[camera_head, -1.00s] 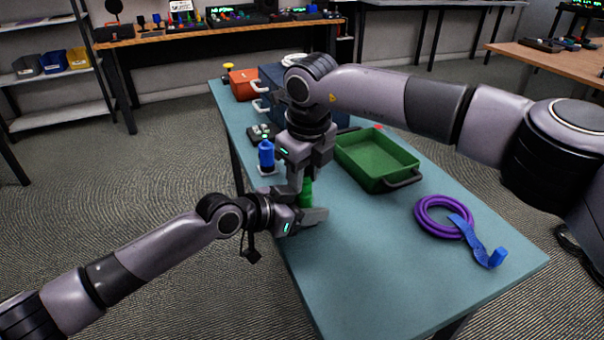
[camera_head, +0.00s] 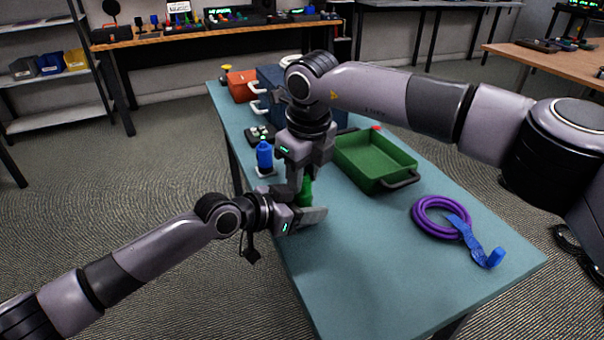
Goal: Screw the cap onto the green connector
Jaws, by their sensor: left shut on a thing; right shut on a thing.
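The green connector (camera_head: 306,191) stands upright over the left side of the blue-green table, partly hidden by both grippers. My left gripper (camera_head: 308,215) reaches in from the left and is shut around its lower part. My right gripper (camera_head: 301,182) points straight down from above and is shut at the top of the connector. The cap is not clearly visible; the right gripper's fingers hide that spot, so I cannot tell how it sits.
A green tray (camera_head: 375,170) stands right of the grippers. A purple cable coil (camera_head: 426,231) and a blue strap (camera_head: 477,243) lie farther right. A blue connector (camera_head: 264,156) stands at the left edge. An orange box (camera_head: 241,90) is at the back. The front of the table is clear.

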